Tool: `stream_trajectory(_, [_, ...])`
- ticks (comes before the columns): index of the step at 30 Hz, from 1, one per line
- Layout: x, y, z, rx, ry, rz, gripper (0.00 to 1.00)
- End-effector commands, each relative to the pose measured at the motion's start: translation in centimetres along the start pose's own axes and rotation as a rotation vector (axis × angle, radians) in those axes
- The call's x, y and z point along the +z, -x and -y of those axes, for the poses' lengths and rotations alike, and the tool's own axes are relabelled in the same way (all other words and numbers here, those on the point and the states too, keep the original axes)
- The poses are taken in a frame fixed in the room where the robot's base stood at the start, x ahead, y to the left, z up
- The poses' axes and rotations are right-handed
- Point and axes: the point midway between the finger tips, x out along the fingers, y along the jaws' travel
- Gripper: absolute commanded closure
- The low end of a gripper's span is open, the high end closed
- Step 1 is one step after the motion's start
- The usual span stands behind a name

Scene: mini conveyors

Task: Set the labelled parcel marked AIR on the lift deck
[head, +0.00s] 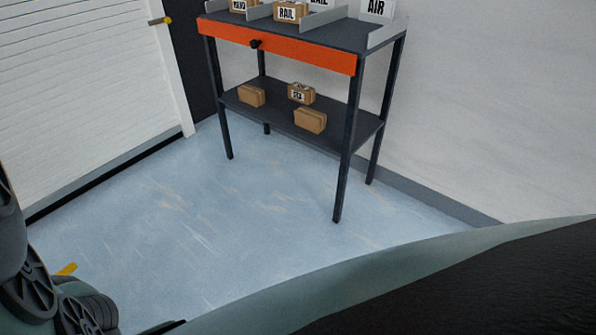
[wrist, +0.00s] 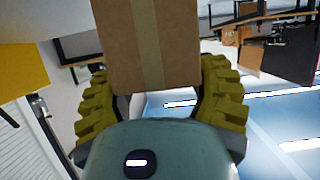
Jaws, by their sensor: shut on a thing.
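My gripper (wrist: 158,75) shows in the wrist view with its yellow ribbed fingers on either side of a brown cardboard parcel (wrist: 120,50). It is shut on this parcel. A strip of tape runs down the parcel's visible face. No label shows on that face, so I cannot read its marking. In the head view a white sign reading AIR (head: 376,9) stands at the right end of the sorting table's top (head: 340,37). I cannot make out the lift deck in either view.
A parcel marked RAIL (head: 290,13) and another labelled parcel (head: 241,5) sit between the table's grey dividers. Several parcels lie on its lower shelf (head: 265,116). A white slatted shutter (head: 85,75) is at the left. The blue floor (head: 200,215) before the table is clear.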

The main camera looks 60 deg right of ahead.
Motion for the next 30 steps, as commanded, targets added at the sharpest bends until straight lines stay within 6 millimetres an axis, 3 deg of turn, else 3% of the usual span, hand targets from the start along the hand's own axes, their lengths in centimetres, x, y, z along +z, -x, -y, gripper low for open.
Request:
stream_trajectory(12, [-2.2,-6.8,-3.4,-0.007,0.006,-0.001,0.80])
stream_trajectory(23, [-2.8,-9.0,-4.6,-0.004,0.003,-0.001,0.80])
stream_trajectory(30, [0.5,-10.1,-4.7,0.001,-0.003,-0.002,0.80])
